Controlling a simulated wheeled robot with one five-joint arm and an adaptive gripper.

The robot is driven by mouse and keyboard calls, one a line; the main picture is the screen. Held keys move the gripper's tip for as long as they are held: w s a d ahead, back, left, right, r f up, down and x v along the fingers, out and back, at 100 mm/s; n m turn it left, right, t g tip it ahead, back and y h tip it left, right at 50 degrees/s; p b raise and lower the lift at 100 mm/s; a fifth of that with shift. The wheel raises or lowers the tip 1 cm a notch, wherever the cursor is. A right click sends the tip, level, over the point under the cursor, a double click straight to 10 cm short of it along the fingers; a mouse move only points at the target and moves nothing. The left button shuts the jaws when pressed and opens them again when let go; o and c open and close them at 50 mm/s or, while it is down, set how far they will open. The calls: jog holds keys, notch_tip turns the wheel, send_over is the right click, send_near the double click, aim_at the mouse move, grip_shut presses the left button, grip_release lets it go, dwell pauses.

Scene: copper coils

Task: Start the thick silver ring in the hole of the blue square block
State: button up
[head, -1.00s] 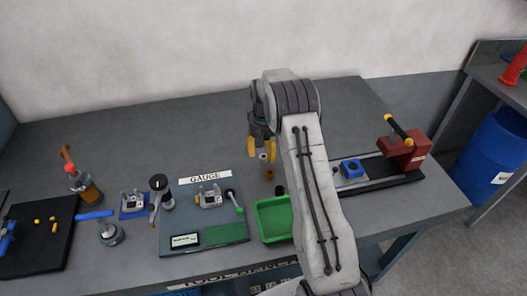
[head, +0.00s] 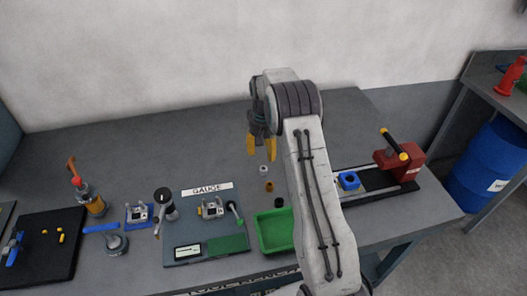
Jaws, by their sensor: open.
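The thick silver ring (head: 264,170) stands on the grey table just below my gripper as seen in the head view. The blue square block (head: 348,181) sits to the right, beyond my arm, on the black base of the red press; a dark hole shows in its top. My gripper (head: 261,148) has yellow fingers, is open and holds nothing. It hangs above and slightly behind the ring in the picture, apart from it. My forearm covers the table between the ring and the block.
A brown ring (head: 269,186) and a black ring (head: 279,202) stand in a row before the silver one. A green tray (head: 275,231) lies in front. The gauge board (head: 206,235) is left, the red press (head: 399,163) right. The back table is clear.

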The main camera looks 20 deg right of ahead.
jog(key=shift+r, duration=0.1)
jog(key=shift+r+p, duration=0.65)
jog(key=shift+p, duration=0.15)
jog(key=shift+f, duration=0.1)
jog(key=b, duration=0.3)
send_over(263, 169)
jog(key=shift+d+f, duration=0.1)
jog(key=shift+f, duration=2.1)
jog(key=shift+f+b, duration=0.45)
jog(key=shift+b, duration=0.05)
jog(key=shift+f+b, duration=0.9)
jog(key=shift+f, duration=0.35)
jog(key=shift+c, duration=0.5)
